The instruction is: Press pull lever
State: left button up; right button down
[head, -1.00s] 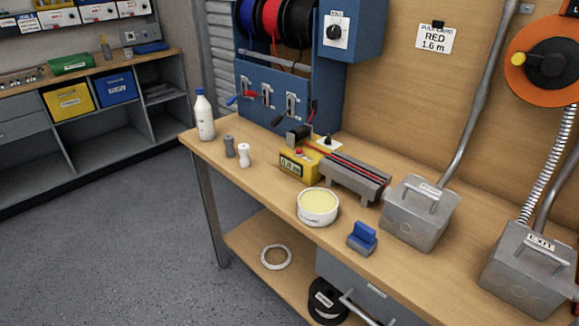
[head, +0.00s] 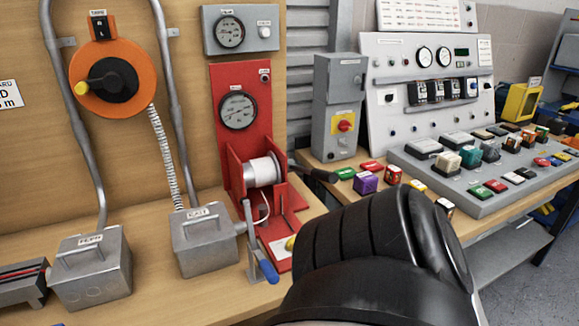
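The red puller (head: 238,118) stands on the bench against the wooden wall, with a round gauge and a white rope spool (head: 262,171). A second lever with a blue handle (head: 267,269) sits low in front, beside the exit box (head: 203,243). A black ribbed part of my own arm covers the lower right and hides the bench behind it. Neither gripper shows.
A grey switch box (head: 338,105) stands right of the puller. A control console (head: 428,80) and several coloured blocks fill the right bench.

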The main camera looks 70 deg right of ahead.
aim_at(324, 176)
jog(key=u, duration=1.25)
jog(key=k, duration=1.3)
jog(key=z, duration=1.8)
